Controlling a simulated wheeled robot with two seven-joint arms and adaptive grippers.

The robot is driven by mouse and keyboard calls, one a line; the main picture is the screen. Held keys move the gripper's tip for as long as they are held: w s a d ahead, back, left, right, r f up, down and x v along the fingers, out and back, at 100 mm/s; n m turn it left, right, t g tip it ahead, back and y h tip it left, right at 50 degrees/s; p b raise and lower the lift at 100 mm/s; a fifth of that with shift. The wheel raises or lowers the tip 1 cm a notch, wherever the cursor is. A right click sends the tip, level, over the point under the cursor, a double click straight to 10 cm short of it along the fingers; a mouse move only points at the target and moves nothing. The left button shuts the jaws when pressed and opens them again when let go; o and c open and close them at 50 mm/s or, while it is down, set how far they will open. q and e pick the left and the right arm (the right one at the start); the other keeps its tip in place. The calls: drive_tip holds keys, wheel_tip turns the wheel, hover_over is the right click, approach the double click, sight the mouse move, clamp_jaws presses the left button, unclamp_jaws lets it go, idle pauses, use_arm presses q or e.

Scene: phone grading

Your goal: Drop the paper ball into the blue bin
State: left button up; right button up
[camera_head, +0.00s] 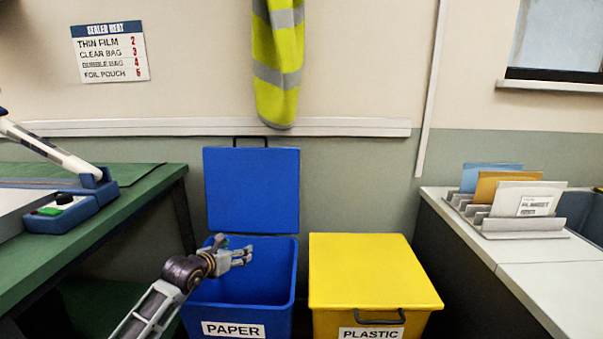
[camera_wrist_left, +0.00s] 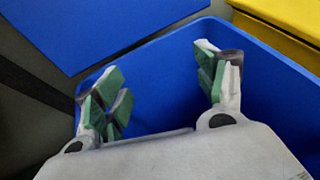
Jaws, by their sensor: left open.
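The blue bin (camera_head: 277,285) stands on the floor with its lid (camera_head: 252,190) raised against the wall and a PAPER label on its front. My left gripper (camera_head: 248,256) is over the bin's opening. In the left wrist view the same gripper (camera_wrist_left: 165,95) is open, its green-padded fingers spread wide with nothing between them. The blue bin's inside wall (camera_wrist_left: 160,80) shows behind the fingers. I see no paper ball in either view; the bin's floor is hidden. My right gripper is not in view.
A closed yellow PLASTIC bin (camera_head: 370,275) stands right of the blue bin. A green-topped bench (camera_head: 50,255) with a sealer (camera_head: 65,210) is at the left. A light counter (camera_head: 540,270) with a file rack (camera_head: 510,222) is at the right.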

use_arm(q)
drive_tip(key=v, duration=1.1)
drive_tip(key=shift+s, duration=0.3)
idle(0.6)
